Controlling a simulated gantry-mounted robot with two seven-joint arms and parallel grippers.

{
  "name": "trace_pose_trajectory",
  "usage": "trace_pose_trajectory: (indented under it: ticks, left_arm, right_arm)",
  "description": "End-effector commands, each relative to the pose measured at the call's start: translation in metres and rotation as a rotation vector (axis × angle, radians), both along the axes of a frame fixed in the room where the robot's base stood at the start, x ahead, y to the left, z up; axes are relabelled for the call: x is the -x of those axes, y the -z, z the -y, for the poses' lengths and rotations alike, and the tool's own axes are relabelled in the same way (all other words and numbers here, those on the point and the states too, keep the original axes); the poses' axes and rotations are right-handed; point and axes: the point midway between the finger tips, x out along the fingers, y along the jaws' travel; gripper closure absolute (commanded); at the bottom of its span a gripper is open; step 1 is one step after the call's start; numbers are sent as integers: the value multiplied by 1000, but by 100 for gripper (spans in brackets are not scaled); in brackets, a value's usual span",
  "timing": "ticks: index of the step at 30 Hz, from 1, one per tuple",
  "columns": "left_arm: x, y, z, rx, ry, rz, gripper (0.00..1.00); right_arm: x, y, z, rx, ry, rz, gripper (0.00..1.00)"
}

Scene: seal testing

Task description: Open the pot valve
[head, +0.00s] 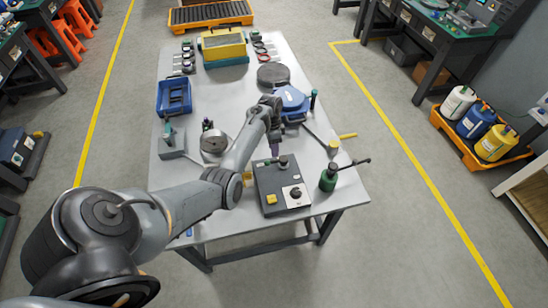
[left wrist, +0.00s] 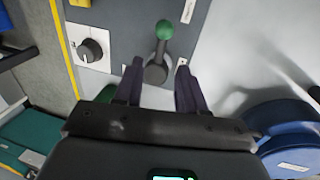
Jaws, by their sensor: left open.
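A dark grey control box (head: 283,187) stands near the front edge of the table, with a black rotary knob on a white plate (head: 295,194). In the left wrist view, a grey lever with a green ball tip (left wrist: 164,32) rises from the box's panel beside the knob (left wrist: 91,50). My left gripper (head: 274,152) is over the back edge of the box. In the left wrist view its two dark fingers (left wrist: 158,78) are open, with the lever's round base between or just beyond their tips; contact cannot be told. I do not see my right gripper.
A blue lidded pot (head: 291,101) stands behind the box; its blue body also shows in the left wrist view (left wrist: 282,128). A dark green bottle (head: 328,179) stands right of the box. A metal disc (head: 214,142) and a blue bin (head: 174,97) are on the left.

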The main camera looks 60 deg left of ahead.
Motion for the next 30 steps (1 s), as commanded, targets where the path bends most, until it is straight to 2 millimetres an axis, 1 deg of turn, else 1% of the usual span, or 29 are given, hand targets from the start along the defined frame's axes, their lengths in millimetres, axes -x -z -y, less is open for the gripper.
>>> trace_pose_trajectory:
  ticks: [1, 3, 6, 10, 15, 24, 26, 30]
  left_arm:
    - [1, 10, 2, 1, 0, -2, 60]
    - [2, 21, 4, 1, 1, -3, 60]
    - [3, 34, 6, 0, 0, -3, 60]
    - [3, 46, 9, -1, -1, -2, 60]
    - [4, 54, 10, -1, -1, -1, 60]
    - [4, 55, 10, -1, -1, -1, 60]
    - [4, 55, 10, -1, -1, -1, 69]
    - [4, 55, 10, -1, -1, -1, 90]
  right_arm:
    - [0, 2, 0, 0, 0, 0, 100]
    - [0, 3, 0, 0, 0, 0, 100]
    - [0, 5, 0, 0, 0, 1, 100]
    - [0, 7, 0, 1, -1, 0, 100]
    - [0, 8, 1, 7, -4, 1, 100]
    - [0, 8, 2, 10, -6, 1, 100]
    - [0, 8, 2, 9, -6, 0, 100]
    - [0, 7, 2, 9, -5, 1, 100]
